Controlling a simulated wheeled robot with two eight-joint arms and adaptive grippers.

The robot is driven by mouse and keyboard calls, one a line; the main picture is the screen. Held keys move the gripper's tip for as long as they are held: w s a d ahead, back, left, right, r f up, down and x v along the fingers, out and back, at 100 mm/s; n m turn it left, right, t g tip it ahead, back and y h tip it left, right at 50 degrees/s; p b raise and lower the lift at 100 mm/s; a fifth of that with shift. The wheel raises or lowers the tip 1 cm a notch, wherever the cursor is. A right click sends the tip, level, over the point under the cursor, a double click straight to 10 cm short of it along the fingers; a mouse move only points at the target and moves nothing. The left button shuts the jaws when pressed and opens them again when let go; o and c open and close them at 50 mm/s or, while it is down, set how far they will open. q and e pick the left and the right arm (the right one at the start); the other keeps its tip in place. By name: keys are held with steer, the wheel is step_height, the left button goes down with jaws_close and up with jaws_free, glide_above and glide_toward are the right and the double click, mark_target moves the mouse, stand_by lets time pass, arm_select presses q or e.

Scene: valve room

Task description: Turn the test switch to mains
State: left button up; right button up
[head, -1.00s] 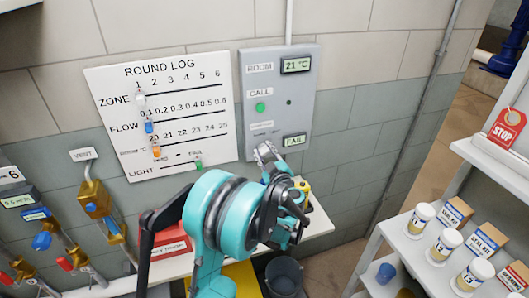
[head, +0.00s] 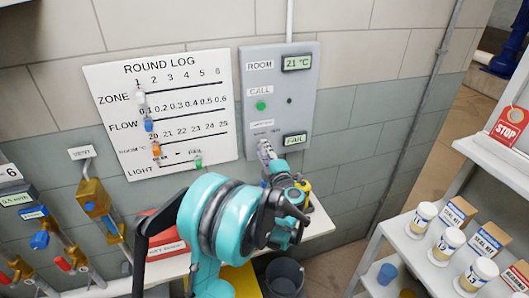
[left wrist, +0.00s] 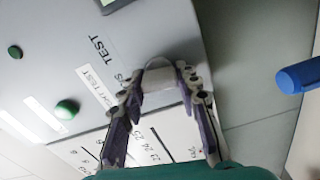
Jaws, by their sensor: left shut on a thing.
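The grey panel (head: 304,85) on the wall carries a ROOM display (head: 297,63) reading 21 °C, a green CALL button (head: 260,105) and a lower display (head: 294,139) reading FAIL. My left gripper (head: 265,150) is at the panel's lower left, below a small label. In the left wrist view its fingers (left wrist: 160,88) are shut on a pale knob, the test switch (left wrist: 159,66), beside the word TEST. The gripper hides the switch in the head view, and I cannot read its setting. My right gripper is not in view.
A white ROUND LOG board (head: 185,85) with coloured sliders hangs left of the panel. Valves (head: 95,200) and pipes are at far left. White shelves (head: 400,243) with jars and boxes stand at right. A dark bucket (head: 285,275) is below.

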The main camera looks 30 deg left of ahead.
arm_select(q)
steer(key=shift+f+n, duration=0.1)
steer(key=shift+n, duration=0.9)
steer(key=o, duration=1.2)
steer(key=shift+c, duration=0.2)
steer(key=v, duration=1.2)
